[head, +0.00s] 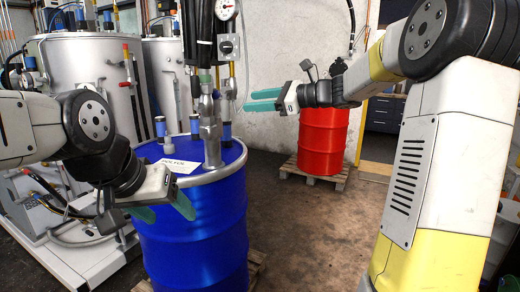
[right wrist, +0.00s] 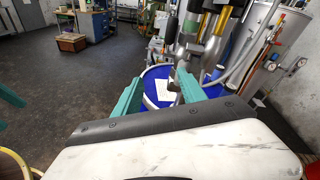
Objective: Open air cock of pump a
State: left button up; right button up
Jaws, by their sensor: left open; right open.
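A pump (head: 208,110) with a pale metal lower body stands upright on the blue drum (head: 205,235). On its upper part are a round white gauge (head: 225,9) and a small pale fitting with a dark round knob (head: 228,47). I cannot tell for sure which part is the air cock or how it is set. My right gripper (head: 247,100) is open and empty, to the right of the pump and apart from it. In the right wrist view its fingers (right wrist: 158,82) point toward the pump and the blue drum. My left gripper (head: 168,210) is open and empty in front of the blue drum.
A red drum (head: 323,140) stands on a wooden pallet (head: 315,174) behind, with a dark hose above it. Large grey tanks (head: 85,70) with pipes stand at the left. Hoses hang around the pump. Bare floor (head: 300,235) lies between the drums.

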jog(key=s+f+n+g+h, duration=0.1)
jog(key=s+f+n+h, duration=0.2)
jog(key=s, duration=0.5)
jog(key=s+f+n+g+h, duration=0.1)
jog(key=s+f+n+h, duration=0.2)
jog(key=s, duration=0.6)
jog(key=f+n, duration=0.2)
jog(key=n, duration=0.1)
jog(key=shift+n+g, duration=0.4)
jog(key=shift+s+a, duration=0.1)
jog(key=s+d+f+n+t+h, duration=0.1)
jog(key=s+d+f+n+h, duration=0.5)
jog(key=s+d+n, duration=0.3)
jog(key=s+f, duration=0.1)
jog(key=s, duration=0.2)
jog(key=shift+s+d+n+t, duration=0.15)
jog(key=shift+s+n+t, duration=0.15)
jog(key=shift+s+n, duration=0.1)
jog(key=shift+f, duration=0.1)
